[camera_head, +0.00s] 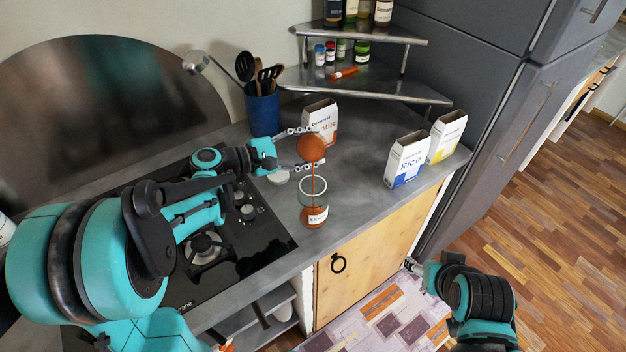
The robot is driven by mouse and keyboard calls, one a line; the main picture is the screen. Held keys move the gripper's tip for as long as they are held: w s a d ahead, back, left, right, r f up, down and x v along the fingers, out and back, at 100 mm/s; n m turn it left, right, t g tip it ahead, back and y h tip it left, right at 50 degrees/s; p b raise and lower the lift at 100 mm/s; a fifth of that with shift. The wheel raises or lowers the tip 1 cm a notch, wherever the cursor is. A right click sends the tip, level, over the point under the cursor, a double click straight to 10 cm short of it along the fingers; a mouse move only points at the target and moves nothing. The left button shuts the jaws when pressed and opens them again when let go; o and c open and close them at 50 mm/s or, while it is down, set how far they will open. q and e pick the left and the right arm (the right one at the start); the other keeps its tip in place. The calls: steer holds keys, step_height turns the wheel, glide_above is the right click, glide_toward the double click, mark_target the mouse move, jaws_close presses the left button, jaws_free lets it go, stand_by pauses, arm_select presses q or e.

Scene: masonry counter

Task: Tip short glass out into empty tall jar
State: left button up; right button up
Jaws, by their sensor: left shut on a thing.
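My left gripper (297,147) is shut on the short glass (311,148), which shows as a round orange-red shape, its contents filling the view of it. The glass is held tipped above the tall jar (314,190). A thin orange-red stream falls from it into the jar's mouth. The jar is clear, stands upright on the counter and has orange-red contents at its bottom, behind a white label. My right gripper (412,266) is low at the right, in front of the cabinet and away from the jar; its fingers are too small to read.
A lentils box (322,118) stands close behind the glass. A rice box (406,160) and a yellow-marked box (446,137) stand at the right. A blue utensil pot (262,112) is behind my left gripper. The stove (225,240) is left of the jar. A corner shelf (365,85) is behind.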

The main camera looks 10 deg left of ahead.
arm_select(q)
steer(key=shift+r+m+t+h, duration=0.3)
steer(key=shift+r+m+t, duration=0.3)
steer(key=shift+r+m, duration=0.5)
stand_by(5.0)
steer(key=shift+f+m+b, duration=0.4)
steer(key=shift+m+b, duration=0.3)
steer(key=shift+b, duration=0.1)
stand_by(1.1)
